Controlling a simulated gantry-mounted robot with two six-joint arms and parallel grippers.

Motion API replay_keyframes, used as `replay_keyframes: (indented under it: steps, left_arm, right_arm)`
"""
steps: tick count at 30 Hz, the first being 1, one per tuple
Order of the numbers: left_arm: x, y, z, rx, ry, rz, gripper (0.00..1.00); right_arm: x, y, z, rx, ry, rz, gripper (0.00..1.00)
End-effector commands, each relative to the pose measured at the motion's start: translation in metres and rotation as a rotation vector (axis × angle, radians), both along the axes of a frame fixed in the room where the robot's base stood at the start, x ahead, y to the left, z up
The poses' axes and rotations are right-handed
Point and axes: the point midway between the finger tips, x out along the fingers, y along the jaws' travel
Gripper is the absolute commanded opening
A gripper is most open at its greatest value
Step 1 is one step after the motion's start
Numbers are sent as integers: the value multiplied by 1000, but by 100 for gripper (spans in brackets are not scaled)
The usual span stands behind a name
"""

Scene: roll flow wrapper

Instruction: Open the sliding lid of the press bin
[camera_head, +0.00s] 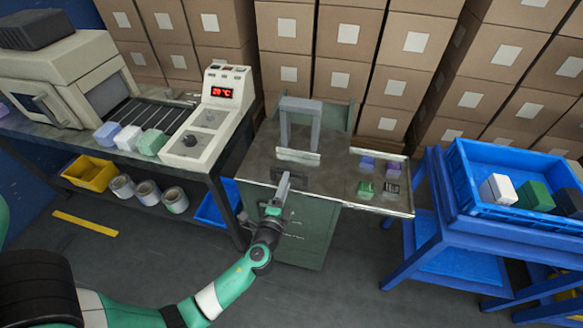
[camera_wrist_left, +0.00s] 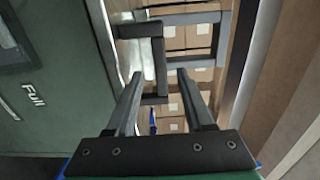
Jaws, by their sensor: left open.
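The press bin (camera_head: 304,228) is a green cabinet with a worn grey metal top in the middle of the head view. A grey upright bar frame (camera_head: 301,112) stands at the back of its top. A low pale strip (camera_head: 298,156) lies in front of the frame; I cannot tell which part is the sliding lid. My left gripper (camera_head: 283,183) is open at the bin's front top edge. In the left wrist view, the fingers (camera_wrist_left: 160,76) are apart with nothing clearly held, and grey bars (camera_wrist_left: 190,62) show beyond them. The bin's green side (camera_wrist_left: 50,125) reads "FULL". My right gripper is out of view.
A side shelf (camera_head: 384,202) on the bin's right carries small green, dark and purple items. A blue crate (camera_head: 462,196) stands on a blue stand at right. The wrapper machine (camera_head: 205,125) is at left. Stacked cartons (camera_head: 343,40) close off the back.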

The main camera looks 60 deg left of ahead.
Motion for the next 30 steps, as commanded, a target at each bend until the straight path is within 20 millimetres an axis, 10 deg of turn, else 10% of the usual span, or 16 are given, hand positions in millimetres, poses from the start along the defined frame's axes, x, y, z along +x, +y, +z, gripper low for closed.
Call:
replay_keyframes:
  steps: [9, 21, 30]
  left_arm:
    - [42, 51, -1, 0, -1, 1, 52]
    - [50, 61, 0, 0, 0, -1, 52]
    - [50, 60, 0, 0, 0, -1, 0]
  right_arm:
    - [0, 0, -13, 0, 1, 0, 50]
    - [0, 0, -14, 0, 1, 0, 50]
    - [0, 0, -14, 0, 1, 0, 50]
